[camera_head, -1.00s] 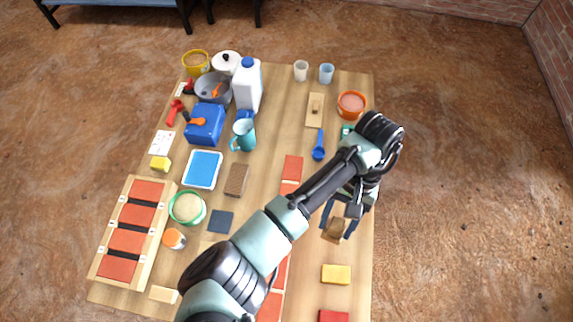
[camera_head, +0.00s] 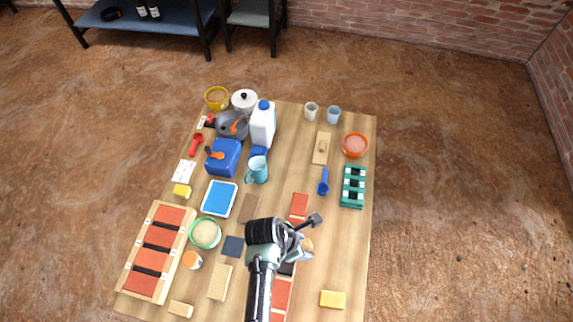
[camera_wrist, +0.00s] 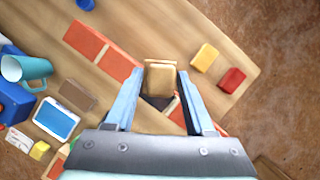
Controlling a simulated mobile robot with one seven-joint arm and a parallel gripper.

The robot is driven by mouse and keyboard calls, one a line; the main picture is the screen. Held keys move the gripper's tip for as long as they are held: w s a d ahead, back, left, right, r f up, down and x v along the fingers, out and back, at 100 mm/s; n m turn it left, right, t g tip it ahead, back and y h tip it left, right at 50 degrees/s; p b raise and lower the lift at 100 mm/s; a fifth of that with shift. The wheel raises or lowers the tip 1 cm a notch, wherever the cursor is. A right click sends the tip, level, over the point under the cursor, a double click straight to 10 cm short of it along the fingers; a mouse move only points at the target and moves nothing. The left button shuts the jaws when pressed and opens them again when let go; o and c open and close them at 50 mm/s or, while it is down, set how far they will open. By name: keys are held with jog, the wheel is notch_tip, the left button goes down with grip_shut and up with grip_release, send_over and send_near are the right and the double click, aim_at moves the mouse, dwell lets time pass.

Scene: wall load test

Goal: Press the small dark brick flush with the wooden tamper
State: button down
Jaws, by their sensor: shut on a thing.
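My gripper (camera_wrist: 160,95) is shut on the wooden tamper (camera_wrist: 160,78), a brown block between the two fingers in the wrist view. In the head view my gripper (camera_head: 298,246) is over the row of red bricks (camera_head: 299,207), and only a tan bit of the tamper (camera_head: 308,244) shows beside it. The small dark brick (camera_wrist: 158,102) shows just below the tamper in the wrist view, in the gap between red bricks (camera_wrist: 118,63). In the head view a dark patch of it (camera_head: 287,268) shows under the gripper. I cannot tell whether tamper and brick touch.
A wooden tray of red bricks (camera_head: 187,238) lies at left. A green-rimmed bowl (camera_head: 205,233), blue tray (camera_head: 219,198), teal mug (camera_head: 257,169) and white jug (camera_head: 263,125) stand left of the row.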

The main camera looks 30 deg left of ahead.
jog(key=s+a+f+b, duration=0.1)
jog(key=s+a+f+n+b, duration=0.1)
jog(key=f+b, duration=0.1)
jog(key=s+a+f+n+b, duration=0.1)
jog(key=f+b, duration=0.1)
jog(key=shift+f+y, duration=0.25)
jog(key=shift+y, duration=0.05)
jog(key=shift+f+b, duration=0.5)
jog(key=shift+f, duration=0.3)
dwell(2.1)
dwell(1.2)
notch_tip(320, 180, up, 7)
jog(key=p, duration=0.8)
dwell(0.5)
